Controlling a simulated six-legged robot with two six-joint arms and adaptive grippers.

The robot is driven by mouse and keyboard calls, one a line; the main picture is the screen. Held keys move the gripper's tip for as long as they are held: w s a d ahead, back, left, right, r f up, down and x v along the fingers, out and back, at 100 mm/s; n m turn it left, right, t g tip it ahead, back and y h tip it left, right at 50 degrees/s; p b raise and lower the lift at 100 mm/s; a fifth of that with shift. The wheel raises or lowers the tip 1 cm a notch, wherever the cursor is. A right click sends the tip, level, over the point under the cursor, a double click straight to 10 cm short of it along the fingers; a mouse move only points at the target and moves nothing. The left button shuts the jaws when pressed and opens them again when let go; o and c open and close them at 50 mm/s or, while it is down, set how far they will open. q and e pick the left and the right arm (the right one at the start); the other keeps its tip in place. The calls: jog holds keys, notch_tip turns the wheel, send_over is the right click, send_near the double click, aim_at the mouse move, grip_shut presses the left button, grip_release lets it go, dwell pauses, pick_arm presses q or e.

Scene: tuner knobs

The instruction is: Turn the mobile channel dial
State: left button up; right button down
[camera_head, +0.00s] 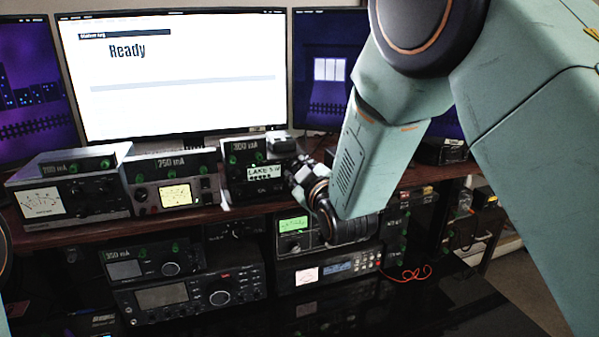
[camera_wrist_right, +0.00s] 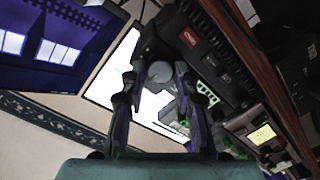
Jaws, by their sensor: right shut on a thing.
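A dark radio unit (camera_head: 238,178) with a "300 mA" tag and a white label that seems to read "LAKE 5 W" stands on the shelf. My right gripper (camera_head: 297,172) is at the right end of its front, and the dial there is hidden behind the fingers in the head view. In the right wrist view, a round grey knob (camera_wrist_right: 160,72), which looks like the mobile channel dial, sits between the fingers of my right gripper (camera_wrist_right: 162,82). The fingers are closed around it. My left gripper is not in view.
Two more tagged units, a left one (camera_head: 68,196) and a middle one (camera_head: 172,193), stand beside it. Radios (camera_head: 190,295) sit below the shelf (camera_head: 110,232). A monitor (camera_head: 180,85) behind reads "Ready". A red cable (camera_head: 408,275) lies at lower right.

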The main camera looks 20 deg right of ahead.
jog(key=shift+f, duration=0.15)
jog(key=c, duration=1)
grip_release()
jog(key=s+r, duration=0.1)
jog(key=s, duration=1.1)
jog(key=shift+d+r, duration=0.2)
jog(key=shift+f, duration=0.1)
